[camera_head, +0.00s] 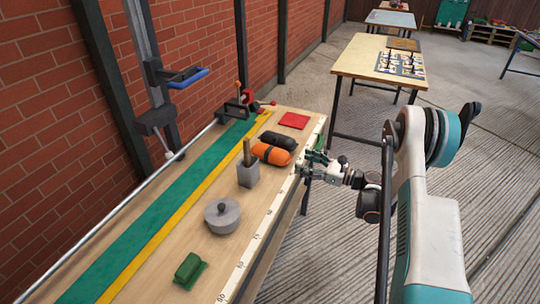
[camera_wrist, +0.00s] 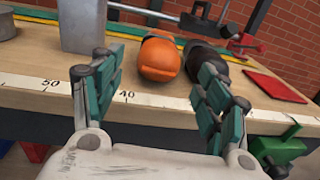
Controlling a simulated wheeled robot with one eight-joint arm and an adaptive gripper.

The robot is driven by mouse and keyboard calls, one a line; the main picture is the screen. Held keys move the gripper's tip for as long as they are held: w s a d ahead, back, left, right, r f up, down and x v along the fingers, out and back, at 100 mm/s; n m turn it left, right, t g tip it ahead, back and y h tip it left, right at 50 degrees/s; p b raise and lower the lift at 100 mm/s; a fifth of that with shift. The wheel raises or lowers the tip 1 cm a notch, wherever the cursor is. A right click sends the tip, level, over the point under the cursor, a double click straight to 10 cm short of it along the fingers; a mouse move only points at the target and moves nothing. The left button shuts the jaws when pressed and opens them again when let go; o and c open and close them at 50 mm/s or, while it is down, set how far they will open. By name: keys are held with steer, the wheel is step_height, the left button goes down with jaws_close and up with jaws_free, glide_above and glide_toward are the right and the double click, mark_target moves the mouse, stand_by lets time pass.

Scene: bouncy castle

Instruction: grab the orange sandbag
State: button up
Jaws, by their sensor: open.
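The orange sandbag (camera_head: 270,154) lies on the workbench, with a dark band around it, right beside a black sandbag (camera_head: 279,140). In the wrist view the orange sandbag (camera_wrist: 158,60) shows end-on beyond and between my fingers, and the black sandbag (camera_wrist: 207,60) lies just to its right, partly behind the right finger. My gripper (camera_head: 306,162) is at the bench's right edge, beside the sandbags and apart from them. In the wrist view my gripper (camera_wrist: 160,95) is open with nothing between its fingers.
On the workbench (camera_head: 150,262) a grey block with a wooden handle (camera_head: 248,172) stands close to the orange sandbag. A brick wall borders the left side.

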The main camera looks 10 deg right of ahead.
steer(key=b, duration=0.2)
glide_toward(274, 149)
steer(key=w+a, duration=0.1)
steer(key=w+a+f, duration=0.1)
steer(key=a, duration=0.1)
steer(key=shift+a, duration=0.15)
steer(key=shift+r+b+x, duration=0.15)
steer(key=shift+b+x, duration=0.55)
steer(key=shift+x, duration=0.85)
steer(key=shift+r+b+x, duration=0.15)
steer(key=shift+b+x, duration=0.5)
steer(key=shift+x, duration=0.9)
steer(key=shift+w+d, duration=0.2)
steer(key=c, duration=1.5)
